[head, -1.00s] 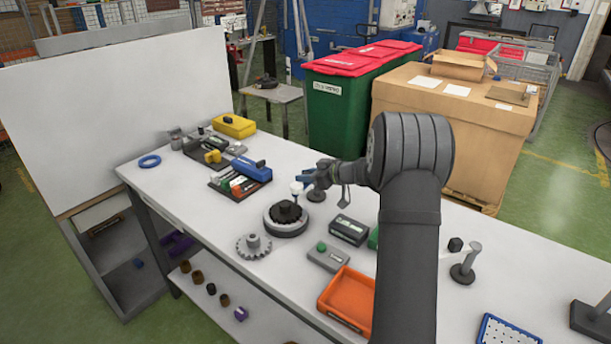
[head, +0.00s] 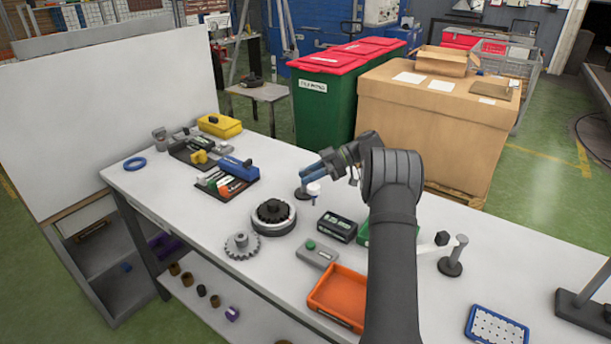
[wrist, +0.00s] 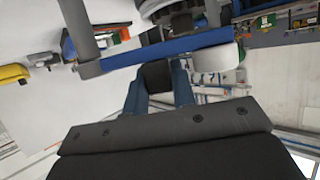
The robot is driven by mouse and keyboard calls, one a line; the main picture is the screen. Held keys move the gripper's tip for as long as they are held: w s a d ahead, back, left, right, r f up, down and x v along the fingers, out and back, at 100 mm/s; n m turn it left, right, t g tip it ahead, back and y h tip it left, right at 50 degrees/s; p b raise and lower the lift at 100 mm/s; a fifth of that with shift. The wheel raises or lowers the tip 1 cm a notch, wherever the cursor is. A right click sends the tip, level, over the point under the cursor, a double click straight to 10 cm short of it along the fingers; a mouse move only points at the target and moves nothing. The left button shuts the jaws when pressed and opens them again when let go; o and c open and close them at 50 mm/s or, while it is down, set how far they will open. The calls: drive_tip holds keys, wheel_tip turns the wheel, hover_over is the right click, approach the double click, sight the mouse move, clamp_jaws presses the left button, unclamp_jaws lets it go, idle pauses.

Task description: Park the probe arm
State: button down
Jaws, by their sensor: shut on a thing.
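The probe arm is a blue bar (wrist: 190,45) in the wrist view, joined to a grey post (wrist: 82,35) at one end, with a white tip (wrist: 215,60) at the other. My gripper (wrist: 157,76) is shut on a dark knob on the bar, one blue finger on each side. In the head view my gripper (head: 318,171) reaches over the far side of the table; the white tip (head: 313,188) hangs below it. The turntable (head: 273,217) carries a dark gear, and the white tip is to its right, clear of it. My gripper partly hides the bar in the head view.
Near the turntable are a grey gear (head: 242,245), a black box (head: 336,227), a grey box with a green button (head: 317,252) and an orange tray (head: 338,295). A post on a round base (head: 453,262) stands at the right, beside a black block (head: 441,238).

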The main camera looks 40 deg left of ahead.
drive_tip(key=shift+w+d+n+g+h, duration=0.15)
drive_tip(key=shift+n+g+h, duration=0.15)
drive_tip(key=shift+n, duration=0.2)
drive_tip(key=c, duration=1.5)
unclamp_jaws()
